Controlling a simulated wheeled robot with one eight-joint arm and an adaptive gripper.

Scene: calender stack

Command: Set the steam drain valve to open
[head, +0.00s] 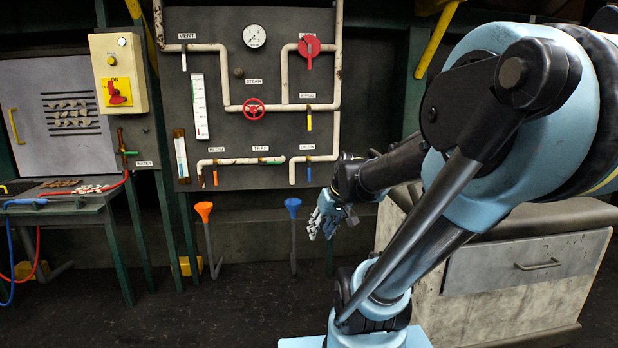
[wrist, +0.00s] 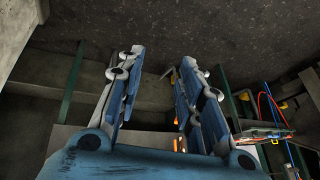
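The wall panel (head: 262,80) carries white steam piping. A short horizontal pipe at its lower right has a small label above it that looks like "DRAIN" (head: 307,147). A blue valve handle (head: 309,173) hangs straight down from that pipe, across the pipe's run. A blue funnel (head: 293,206) stands below and to the left of it. My gripper (head: 325,217) is below and slightly right of the blue handle in the head view, apart from it. In the wrist view my gripper's fingers (wrist: 161,57) are spread with nothing between them. The blue handle cannot be made out there.
An orange handle (head: 215,177), green handle (head: 272,159), yellow handle (head: 309,121) and red wheel (head: 254,109) share the panel. An orange funnel (head: 204,212) stands at left. A grey cabinet (head: 520,265) is at right. Open dark floor lies before the panel.

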